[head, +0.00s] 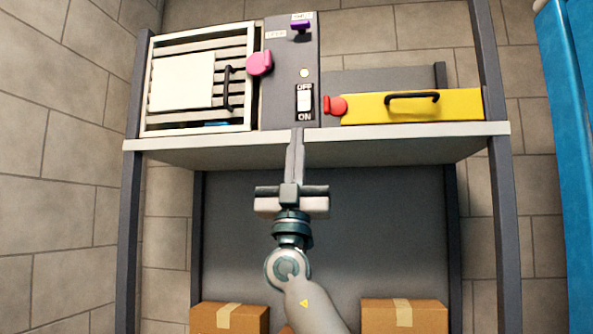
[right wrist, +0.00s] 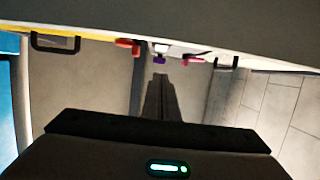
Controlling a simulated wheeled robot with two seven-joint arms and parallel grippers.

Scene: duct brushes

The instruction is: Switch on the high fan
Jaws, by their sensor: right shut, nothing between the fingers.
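A grey control panel (head: 283,75) stands on the high shelf. It carries a white rocker switch (head: 304,98) with OFF printed above and ON below. A small pale round light or button (head: 304,73) sits above the switch, and a purple lever (head: 300,26) near the top. My right gripper (head: 298,134) is shut and empty, pointing up just below the switch at the shelf's front edge. I cannot tell whether it touches anything. In the right wrist view its fingers (right wrist: 160,84) point toward the panel, with the purple lever (right wrist: 159,60) just beyond the tips. My left gripper is out of view.
The shelf's front edge (head: 220,143) runs under the panel. Left is a slatted vent with a white plate (head: 182,81), black handle and pink knob (head: 259,63). Right is a yellow drawer-like box (head: 415,107) with a red knob (head: 335,106). Cardboard boxes (head: 405,316) stand below.

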